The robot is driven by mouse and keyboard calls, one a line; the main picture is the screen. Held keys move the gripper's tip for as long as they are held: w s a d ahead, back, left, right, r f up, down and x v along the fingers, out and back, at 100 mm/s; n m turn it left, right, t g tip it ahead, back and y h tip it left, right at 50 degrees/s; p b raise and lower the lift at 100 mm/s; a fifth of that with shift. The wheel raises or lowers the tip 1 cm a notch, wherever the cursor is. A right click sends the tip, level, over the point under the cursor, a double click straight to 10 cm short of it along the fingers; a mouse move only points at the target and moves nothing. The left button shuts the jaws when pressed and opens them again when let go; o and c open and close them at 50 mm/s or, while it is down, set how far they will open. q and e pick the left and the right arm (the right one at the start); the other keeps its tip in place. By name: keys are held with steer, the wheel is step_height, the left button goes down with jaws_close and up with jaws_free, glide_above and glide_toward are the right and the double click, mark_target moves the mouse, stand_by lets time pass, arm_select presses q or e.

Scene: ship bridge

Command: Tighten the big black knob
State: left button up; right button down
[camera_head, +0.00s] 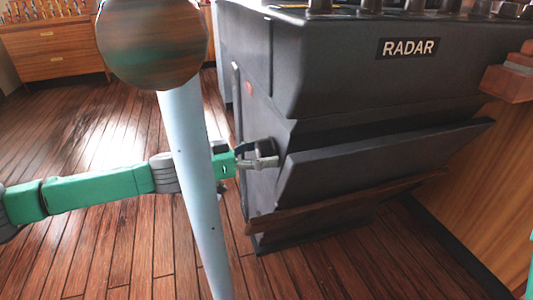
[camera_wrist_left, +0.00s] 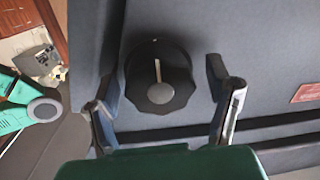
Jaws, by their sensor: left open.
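The big black knob (camera_wrist_left: 160,78) is on the side panel of the dark grey radar console (camera_head: 350,75). It is round with a scalloped edge and a pale pointer line that stands nearly upright in the left wrist view. In the head view the knob (camera_head: 265,147) is partly covered by my gripper. My left gripper (camera_head: 262,158) is open at the console's side. In the left wrist view its two fingers (camera_wrist_left: 165,100) stand on either side of the knob, with gaps visible between them and its rim. My right gripper is not in view.
A pale blue post (camera_head: 190,170) with a round, wood-coloured top stands in front of my left arm in the head view. A wooden drawer cabinet (camera_head: 55,55) is at the back left. A sloping panel (camera_head: 370,165) juts from the console's front. The plank floor at left is clear.

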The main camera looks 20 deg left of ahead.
arm_select(q)
steer(key=v, duration=1.1)
steer(key=shift+s+a, duration=0.1)
